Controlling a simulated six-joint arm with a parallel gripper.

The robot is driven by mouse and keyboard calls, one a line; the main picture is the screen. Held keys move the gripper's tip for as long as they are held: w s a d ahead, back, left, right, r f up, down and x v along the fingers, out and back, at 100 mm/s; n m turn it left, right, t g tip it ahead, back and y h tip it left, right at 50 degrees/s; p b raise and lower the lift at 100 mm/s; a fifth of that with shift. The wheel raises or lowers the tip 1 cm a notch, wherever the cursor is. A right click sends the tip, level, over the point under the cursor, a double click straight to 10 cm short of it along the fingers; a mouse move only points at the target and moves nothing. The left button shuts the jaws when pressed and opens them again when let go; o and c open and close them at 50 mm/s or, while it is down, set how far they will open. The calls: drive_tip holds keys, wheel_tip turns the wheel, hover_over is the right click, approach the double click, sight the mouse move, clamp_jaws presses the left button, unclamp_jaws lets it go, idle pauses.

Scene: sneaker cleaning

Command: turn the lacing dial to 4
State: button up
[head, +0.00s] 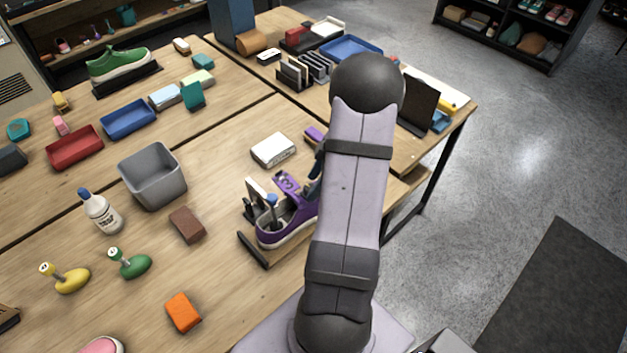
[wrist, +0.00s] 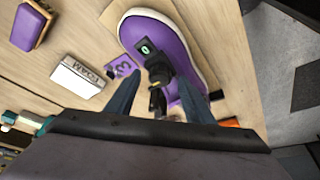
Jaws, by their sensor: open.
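The purple sneaker (head: 290,228) with a white sole stands on a dark holder on the table, partly hidden behind my arm in the head view. In the wrist view the purple sneaker (wrist: 165,32) fills the upper middle. A small black display (wrist: 146,48) on it shows a green 0. A dark knob-like part, apparently the lacing dial (wrist: 158,68), sits just below the display. My gripper (wrist: 159,80) is open, its two blue fingers on either side of the dark part. I cannot tell whether they touch it. A purple tag (wrist: 122,67) marked 3 lies beside the shoe.
A white box (head: 273,150) lies behind the shoe, and a purple brush-like block (wrist: 31,25) is at upper left in the wrist view. A grey bin (head: 152,176) and a brown block (head: 187,225) stand to the left. The table edge is close on the right.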

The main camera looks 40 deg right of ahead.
drive_tip(key=shift+w+a+f, duration=0.15)
drive_tip(key=shift+f, duration=0.4)
drive_tip(key=c, duration=1)
drive_tip(key=shift+f+m+b, duration=0.15)
drive_tip(key=shift+m+b, duration=0.15)
drive_tip(key=shift+b, duration=0.3)
drive_tip(key=shift+c, duration=0.2)
drive_tip(key=m+b, duration=0.1)
drive_tip(key=b, duration=0.1)
drive_tip(key=shift+f+m+t+h+b, duration=0.15)
drive_tip(key=shift+m+t+h+b, duration=0.15)
drive_tip(key=shift+a+m+h+b, duration=0.1)
drive_tip(key=shift+m+h+b, duration=0.3)
drive_tip(key=shift+m+b, duration=0.5)
drive_tip(key=shift+a+r+m+b, duration=0.1)
drive_tip(key=shift+r+m+b, duration=0.25)
drive_tip(key=shift+m+b, duration=0.05)
